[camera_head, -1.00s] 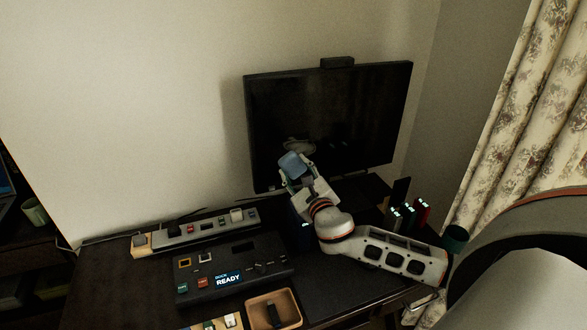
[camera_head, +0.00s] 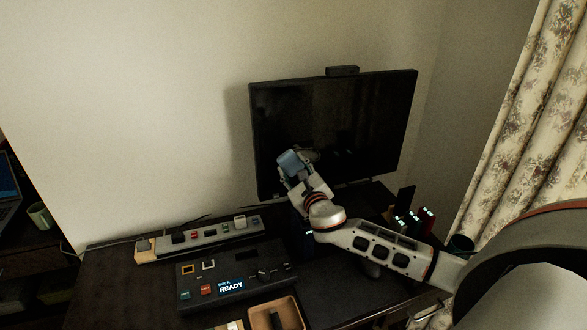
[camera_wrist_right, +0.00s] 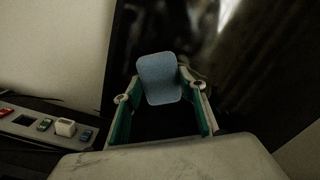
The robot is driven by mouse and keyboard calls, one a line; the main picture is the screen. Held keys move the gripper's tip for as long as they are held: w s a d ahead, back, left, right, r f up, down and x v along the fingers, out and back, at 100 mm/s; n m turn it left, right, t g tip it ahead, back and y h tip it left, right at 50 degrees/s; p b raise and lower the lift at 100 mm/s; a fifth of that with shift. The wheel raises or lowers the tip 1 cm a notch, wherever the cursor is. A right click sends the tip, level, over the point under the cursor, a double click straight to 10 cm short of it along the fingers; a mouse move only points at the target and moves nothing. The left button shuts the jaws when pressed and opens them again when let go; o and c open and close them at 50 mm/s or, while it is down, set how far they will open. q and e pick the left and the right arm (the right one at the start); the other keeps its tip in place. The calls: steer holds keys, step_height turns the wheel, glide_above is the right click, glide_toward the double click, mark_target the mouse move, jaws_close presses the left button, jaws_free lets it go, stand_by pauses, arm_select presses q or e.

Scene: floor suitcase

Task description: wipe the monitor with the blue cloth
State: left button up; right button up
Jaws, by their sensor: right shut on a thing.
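The black monitor (camera_head: 365,120) stands at the back of the dark desk, its screen dark. My right gripper (camera_head: 293,172) is in front of the screen's lower left part, shut on the blue cloth (camera_head: 291,162). In the right wrist view the cloth (camera_wrist_right: 159,79) is a flat, rounded blue pad between the fingertips (camera_wrist_right: 160,95), with the dark screen (camera_wrist_right: 200,30) behind it. I cannot tell whether the cloth touches the screen. My left gripper is not in view.
On the desk's left are a power strip (camera_head: 205,236) and a dock box (camera_head: 236,285) reading "READY". A wooden tray (camera_head: 292,301) is at the front. Several lit sticks (camera_head: 412,218) and a dark green cup (camera_head: 460,245) are on the right, near the curtain (camera_head: 535,130).

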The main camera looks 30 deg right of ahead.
mark_target(321, 151)
steer(key=shift+x, duration=0.95)
stand_by(0.5)
steer(key=shift+s+d, duration=0.3)
steer(key=shift+d, duration=0.65)
steer(key=shift+s+d, duration=0.25)
steer(key=shift+d, duration=0.7)
steer(key=shift+s+d+r, duration=0.1)
steer(key=shift+s+d, duration=0.15)
steer(key=shift+d, duration=1.05)
steer(key=shift+s+d+f, duration=0.1)
steer(key=shift+s+d, duration=0.2)
steer(key=shift+d, duration=1.05)
steer(key=shift+s+d+r, duration=0.1)
steer(key=shift+s+d, duration=0.15)
steer(key=shift+d, duration=1.05)
steer(key=shift+w+a, duration=0.4)
steer(key=shift+a, duration=1.3)
steer(key=shift+w+a, duration=0.4)
steer(key=shift+a, duration=1.25)
steer(key=shift+w+a, duration=0.45)
steer(key=shift+a, duration=1.25)
steer(key=shift+w+a, duration=0.2)
steer(key=shift+a, duration=0.6)
steer(key=shift+r, duration=0.15)
